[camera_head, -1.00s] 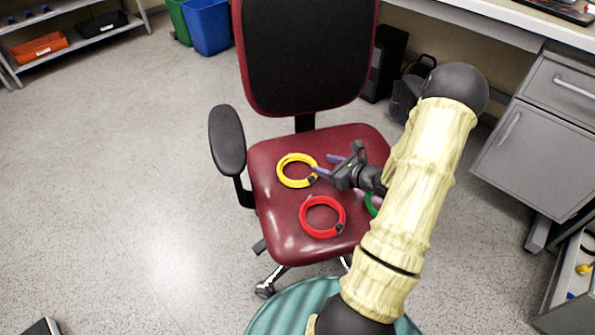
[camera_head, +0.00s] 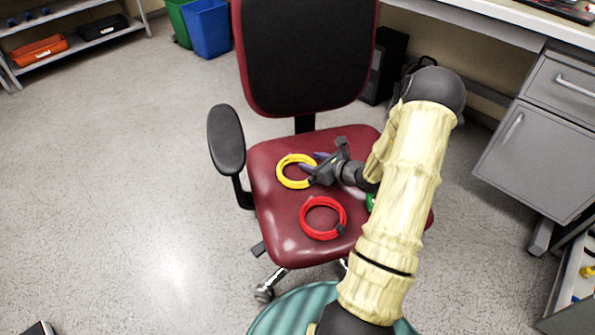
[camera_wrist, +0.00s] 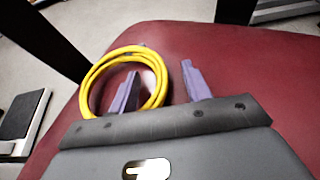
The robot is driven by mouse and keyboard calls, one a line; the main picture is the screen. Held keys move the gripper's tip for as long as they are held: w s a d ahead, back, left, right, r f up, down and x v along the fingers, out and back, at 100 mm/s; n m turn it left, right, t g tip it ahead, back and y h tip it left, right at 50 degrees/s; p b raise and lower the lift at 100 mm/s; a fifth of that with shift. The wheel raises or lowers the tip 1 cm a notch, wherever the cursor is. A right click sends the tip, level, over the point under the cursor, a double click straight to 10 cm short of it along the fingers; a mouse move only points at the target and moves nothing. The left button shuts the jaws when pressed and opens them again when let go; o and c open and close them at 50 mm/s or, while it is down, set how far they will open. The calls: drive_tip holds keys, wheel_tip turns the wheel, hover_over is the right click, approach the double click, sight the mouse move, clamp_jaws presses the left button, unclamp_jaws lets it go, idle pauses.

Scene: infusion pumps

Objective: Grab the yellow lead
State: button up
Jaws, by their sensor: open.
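The yellow lead (camera_head: 282,179) is a coiled ring lying on the red seat of the office chair. It also shows in the wrist view (camera_wrist: 92,83), where one purple finger overlaps the inside of the ring and the other finger is to the right, outside it. My gripper (camera_head: 309,163) is open, with its fingers at the right side of the yellow coil. In the wrist view the gripper (camera_wrist: 158,85) has nothing clearly pinched between its fingers. Whether the fingers touch the lead cannot be told.
A red coiled lead (camera_head: 306,222) lies nearer on the seat (camera_head: 272,232). A green lead (camera_head: 370,202) is mostly hidden behind my arm. The chair's armrest (camera_head: 226,140) stands at left and its backrest (camera_head: 305,55) behind. A grey cabinet (camera_head: 540,150) is at right.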

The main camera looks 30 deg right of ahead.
clamp_jaws()
drive_tip(key=shift+d, duration=0.1)
wheel_tip(320, 180, up, 10)
drive_tip(key=p, duration=0.4)
idle(0.6)
